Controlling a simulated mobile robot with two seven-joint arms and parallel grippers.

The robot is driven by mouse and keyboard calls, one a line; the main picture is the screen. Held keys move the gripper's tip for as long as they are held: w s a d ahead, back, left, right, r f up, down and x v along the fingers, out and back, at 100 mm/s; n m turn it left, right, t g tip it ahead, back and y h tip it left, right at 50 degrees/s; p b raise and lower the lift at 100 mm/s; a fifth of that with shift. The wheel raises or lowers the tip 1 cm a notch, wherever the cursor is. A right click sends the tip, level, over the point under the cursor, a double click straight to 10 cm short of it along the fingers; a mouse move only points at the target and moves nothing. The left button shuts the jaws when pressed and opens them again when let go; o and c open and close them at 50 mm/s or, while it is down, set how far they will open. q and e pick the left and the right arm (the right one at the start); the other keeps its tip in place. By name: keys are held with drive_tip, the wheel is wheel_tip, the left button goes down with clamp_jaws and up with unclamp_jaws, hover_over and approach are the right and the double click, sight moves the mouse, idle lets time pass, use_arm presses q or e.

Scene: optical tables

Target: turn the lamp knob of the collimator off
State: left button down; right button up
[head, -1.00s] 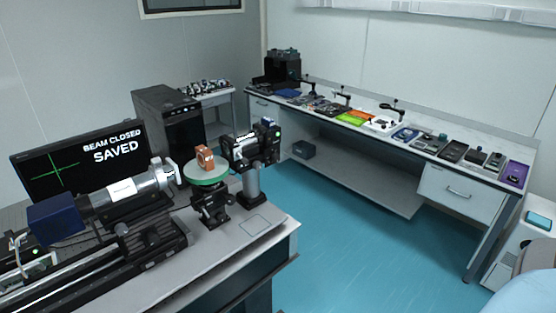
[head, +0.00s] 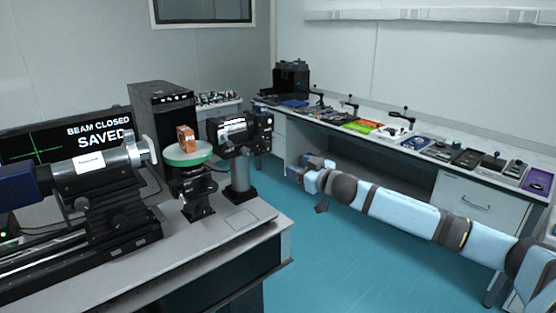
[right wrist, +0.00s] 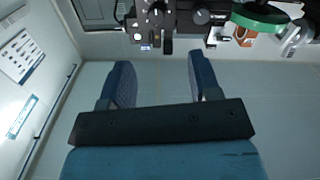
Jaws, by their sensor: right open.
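The collimator (head: 98,168) is a silver and white tube on a black mount at the left of the head view. Its dark blue end housing (head: 18,186) is cut off by the left edge. I cannot make out the lamp knob. My right arm reaches in from the right, and my right gripper (head: 305,173) is over the floor gap, apart from the collimator's table. In the right wrist view, the right gripper (right wrist: 160,72) has its two blue fingers spread with nothing between them. My left gripper is not in view.
A monitor (head: 98,134) reads "BEAM CLOSED SAVED". An orange block (head: 186,139) sits on a green-rimmed round stage (head: 188,158), with a black instrument (head: 238,136) on a post beside it. The optical table's front right corner (head: 250,235) is clear. A long bench (head: 400,142) holds several devices.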

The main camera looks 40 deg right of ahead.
sight(268, 146)
drive_tip(key=w, duration=0.4)
drive_tip(key=w+p, duration=0.1)
drive_tip(key=w, duration=0.4)
drive_tip(key=w+r+p, duration=0.1)
drive_tip(key=w, duration=0.4)
drive_tip(key=shift+a, duration=0.25)
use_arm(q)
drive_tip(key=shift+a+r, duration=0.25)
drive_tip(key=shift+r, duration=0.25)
use_arm(e)
drive_tip(key=c, duration=0.9)
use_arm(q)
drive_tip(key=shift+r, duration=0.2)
use_arm(e)
drive_tip(key=shift+r, duration=0.1)
